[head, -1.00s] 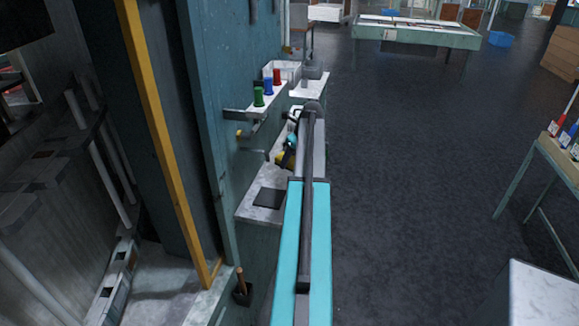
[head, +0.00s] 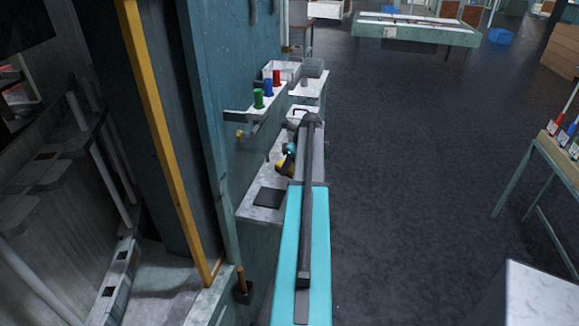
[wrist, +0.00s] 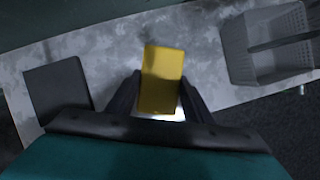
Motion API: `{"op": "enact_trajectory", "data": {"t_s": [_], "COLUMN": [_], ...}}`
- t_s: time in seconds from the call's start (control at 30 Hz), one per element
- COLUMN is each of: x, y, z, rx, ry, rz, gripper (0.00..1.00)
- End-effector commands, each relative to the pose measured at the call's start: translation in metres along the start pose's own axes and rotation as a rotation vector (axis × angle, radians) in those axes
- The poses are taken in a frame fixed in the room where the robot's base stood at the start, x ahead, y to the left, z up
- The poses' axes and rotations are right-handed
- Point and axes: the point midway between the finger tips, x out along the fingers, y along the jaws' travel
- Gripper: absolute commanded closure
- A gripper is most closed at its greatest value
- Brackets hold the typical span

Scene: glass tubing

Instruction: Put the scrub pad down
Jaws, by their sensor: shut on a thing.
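The yellow scrub pad (wrist: 162,80) is a thick block between the two dark fingers of my gripper (wrist: 160,96) in the wrist view. The fingers are shut on its sides, and its far end sticks out past them. Mottled pale counter shows around it; I cannot tell how high above the counter it is. In the head view the pad (head: 281,166) is a small yellow patch, partly hidden by my gripper and arm. A dark square mat (wrist: 57,88) lies on the counter left of the pad; it also shows in the head view (head: 269,197).
A grey slatted basket (wrist: 251,62) stands right of the pad in the wrist view. Green, blue and red cups (head: 268,88) stand on a wall shelf in the head view. The wall (head: 228,160) closes in the left side; open floor (head: 420,190) lies right.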

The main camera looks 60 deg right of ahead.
Motion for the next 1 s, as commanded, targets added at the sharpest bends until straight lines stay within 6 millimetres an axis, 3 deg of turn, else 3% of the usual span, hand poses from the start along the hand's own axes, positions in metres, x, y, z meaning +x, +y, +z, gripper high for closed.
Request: {"op": "enact_trajectory", "data": {"t_s": [0.17,0.2,0.3,0.77,1.0], "x": [0.002,0.003,0.002,-0.001,-0.02], "y": [0.0,0.0,0.0,0.0,0.0], "z": [-0.001,-0.001,-0.001,0.0,0.0], "rx": [0.0,0.0,0.0,0.0,0.0], "ry": [0.0,0.0,0.0,0.0,-0.001], "rz": [0.0,0.0,0.0,0.0,-0.001], "gripper": [0.71,0.52,0.35,0.35,0.35]}}
